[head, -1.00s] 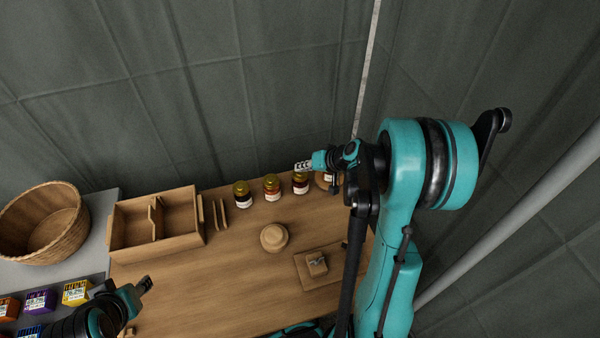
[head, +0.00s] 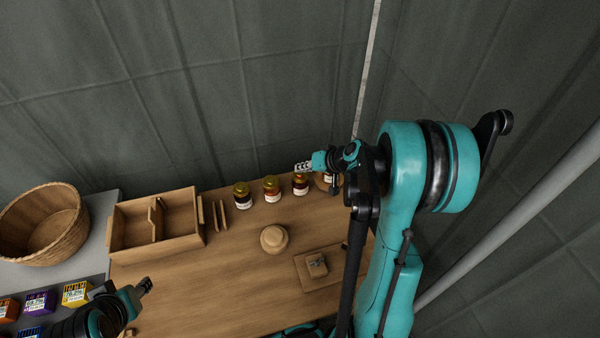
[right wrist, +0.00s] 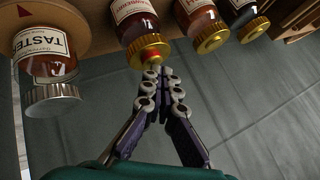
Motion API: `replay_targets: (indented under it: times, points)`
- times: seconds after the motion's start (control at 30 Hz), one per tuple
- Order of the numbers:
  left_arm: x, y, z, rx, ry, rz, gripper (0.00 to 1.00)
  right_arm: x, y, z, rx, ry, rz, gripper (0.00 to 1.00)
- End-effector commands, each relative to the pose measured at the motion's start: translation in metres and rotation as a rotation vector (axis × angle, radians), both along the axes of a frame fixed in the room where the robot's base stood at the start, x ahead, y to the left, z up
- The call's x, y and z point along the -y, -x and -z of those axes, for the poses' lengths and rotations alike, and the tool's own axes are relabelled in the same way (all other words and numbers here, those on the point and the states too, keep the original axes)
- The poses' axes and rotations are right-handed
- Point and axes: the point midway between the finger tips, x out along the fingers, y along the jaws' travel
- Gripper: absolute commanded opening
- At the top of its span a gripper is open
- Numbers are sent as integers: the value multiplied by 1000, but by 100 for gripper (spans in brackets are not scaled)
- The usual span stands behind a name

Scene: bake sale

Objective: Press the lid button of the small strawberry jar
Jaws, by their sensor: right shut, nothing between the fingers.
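A jar with a gold lid (head: 300,184) stands at the back of the wooden table, third from the left in its row. My right gripper (head: 303,166) is shut and empty, above this jar in the head view. In the right wrist view its fingertips (right wrist: 160,71) are close to the button; I cannot tell whether they touch. My left gripper (head: 146,284) is at the lower left, its finger gap unclear.
Two more gold-lidded jars (head: 271,188) (head: 242,195) stand to the left. A silver-lidded taster jar (right wrist: 48,60) is on a round wooden board (right wrist: 75,15) on the other side. A divided wooden box (head: 127,240) and a wicker basket (head: 45,225) stand farther left.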

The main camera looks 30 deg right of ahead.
Motion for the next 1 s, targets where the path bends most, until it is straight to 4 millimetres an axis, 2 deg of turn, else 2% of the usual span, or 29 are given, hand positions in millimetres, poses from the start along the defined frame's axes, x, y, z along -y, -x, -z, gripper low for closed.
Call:
replay_targets:
  times: [0.1, 0.53, 1.0]
  points:
    - [0, 0, -6, 0, 0, 0, 40, 0, 0, -7, 0, 0, 0, 0]
    - [0, 0, -8, 0, 0, 0, 40, 0, 0, -11, 0, 0, 0, 0]
    - [0, 0, -43, 0, 0, 0, 40, 0, 0, -56, 0, 0, 0, 0]
